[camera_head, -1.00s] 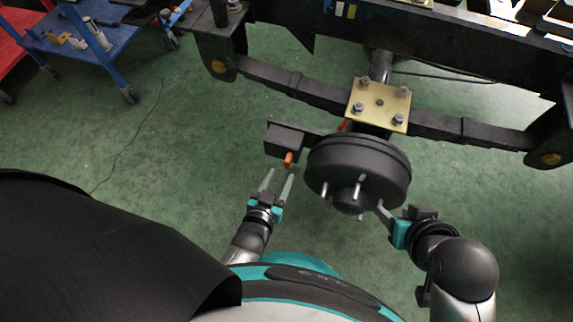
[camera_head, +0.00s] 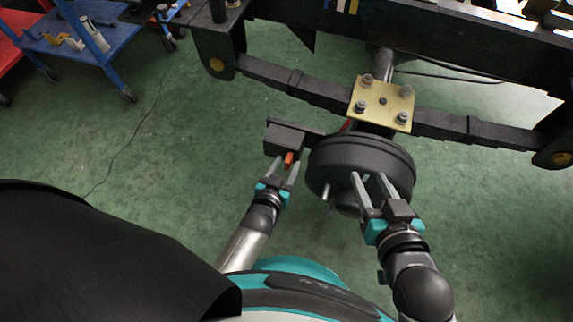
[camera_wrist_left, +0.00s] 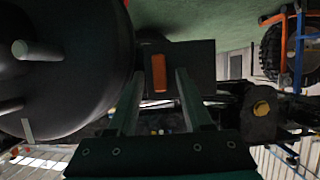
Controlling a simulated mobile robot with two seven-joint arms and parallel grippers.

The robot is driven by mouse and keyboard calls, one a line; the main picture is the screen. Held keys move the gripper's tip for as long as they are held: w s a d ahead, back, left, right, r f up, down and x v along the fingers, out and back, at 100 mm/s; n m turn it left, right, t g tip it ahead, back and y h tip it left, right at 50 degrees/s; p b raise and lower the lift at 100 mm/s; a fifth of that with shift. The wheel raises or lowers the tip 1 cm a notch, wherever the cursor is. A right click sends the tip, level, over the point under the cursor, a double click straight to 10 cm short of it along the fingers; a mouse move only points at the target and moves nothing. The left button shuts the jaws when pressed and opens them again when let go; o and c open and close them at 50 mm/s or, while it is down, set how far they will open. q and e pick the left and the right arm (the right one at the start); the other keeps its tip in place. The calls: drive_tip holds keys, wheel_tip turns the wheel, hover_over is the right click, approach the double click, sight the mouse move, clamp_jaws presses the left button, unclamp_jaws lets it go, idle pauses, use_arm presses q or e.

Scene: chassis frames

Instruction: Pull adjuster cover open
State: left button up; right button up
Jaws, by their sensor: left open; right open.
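The adjuster cover looks to be the small orange piece (camera_head: 289,158) on the near side of a dark box (camera_head: 284,137) left of the black wheel drum. It also shows in the left wrist view (camera_wrist_left: 159,73), upright and between the fingers' lines. My left gripper (camera_head: 285,168) is open, its fingertips close to the orange piece, one on each side in the picture; I cannot tell whether they touch it. My right gripper (camera_head: 369,183) is open in front of the drum (camera_head: 360,163), its fingers pointing at the drum's face and overlapping it in view.
A leaf spring (camera_head: 320,92) and a yellow plate with bolts (camera_head: 383,101) sit above the drum. The dark chassis rail (camera_head: 430,45) spans the back. A blue cart (camera_head: 85,50) stands at the upper left.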

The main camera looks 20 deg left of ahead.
use_arm(q)
drive_tip(key=shift+w+f, duration=0.1)
drive_tip(key=shift+w, duration=0.15)
clamp_jaws()
idle(0.5)
idle(1.0)
